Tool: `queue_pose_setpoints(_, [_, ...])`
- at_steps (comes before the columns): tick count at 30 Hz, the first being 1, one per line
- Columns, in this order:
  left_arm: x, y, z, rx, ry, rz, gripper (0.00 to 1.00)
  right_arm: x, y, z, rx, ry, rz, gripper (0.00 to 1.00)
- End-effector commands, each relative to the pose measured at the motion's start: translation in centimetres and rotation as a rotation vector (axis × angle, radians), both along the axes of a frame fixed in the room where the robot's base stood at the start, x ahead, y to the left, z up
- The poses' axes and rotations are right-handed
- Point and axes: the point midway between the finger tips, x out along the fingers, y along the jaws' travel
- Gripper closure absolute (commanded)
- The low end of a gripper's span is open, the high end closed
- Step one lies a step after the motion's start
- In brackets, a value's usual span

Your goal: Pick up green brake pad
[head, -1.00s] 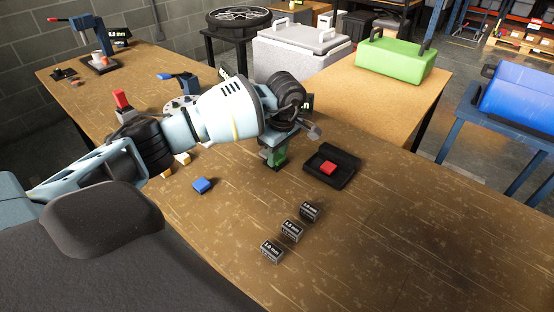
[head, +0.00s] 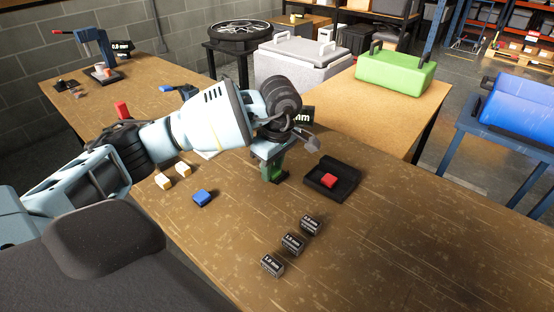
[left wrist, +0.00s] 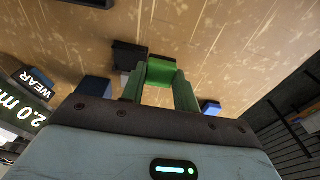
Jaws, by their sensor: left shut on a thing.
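My left gripper (head: 272,170) points down at the wooden table, left of a black tray. In the left wrist view its two fingers (left wrist: 160,88) are shut on the green brake pad (left wrist: 161,71), which sits between the fingertips. In the head view the pad is hard to tell apart from the green fingertips. I cannot tell whether the pad still touches the table. My right gripper is not in view.
The black tray (head: 346,187) holds a red pad (head: 329,181). Three small labelled black blocks (head: 292,244) stand in front. The right front of the table is clear. A green toolbox (head: 396,76) stands behind.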

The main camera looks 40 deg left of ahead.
Motion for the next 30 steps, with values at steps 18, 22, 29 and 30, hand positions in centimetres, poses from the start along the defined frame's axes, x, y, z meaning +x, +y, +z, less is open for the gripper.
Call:
queue_pose_setpoints(18, [-9.6,-3.5,0.9,-0.001,0.001,0.0,0.92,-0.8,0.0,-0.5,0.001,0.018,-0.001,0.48])
queue_pose_setpoints(22, [-10.1,-3.7,1.0,-0.001,0.0,0.001,0.92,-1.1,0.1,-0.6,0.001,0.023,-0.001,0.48])
queue_pose_setpoints(29, [-10.3,-3.8,1.0,0.0,0.0,-0.002,0.92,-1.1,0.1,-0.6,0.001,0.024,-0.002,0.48])
queue_pose_setpoints(30, [-10.3,-3.9,1.0,-0.001,0.0,-0.007,0.92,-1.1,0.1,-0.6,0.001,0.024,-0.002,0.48])
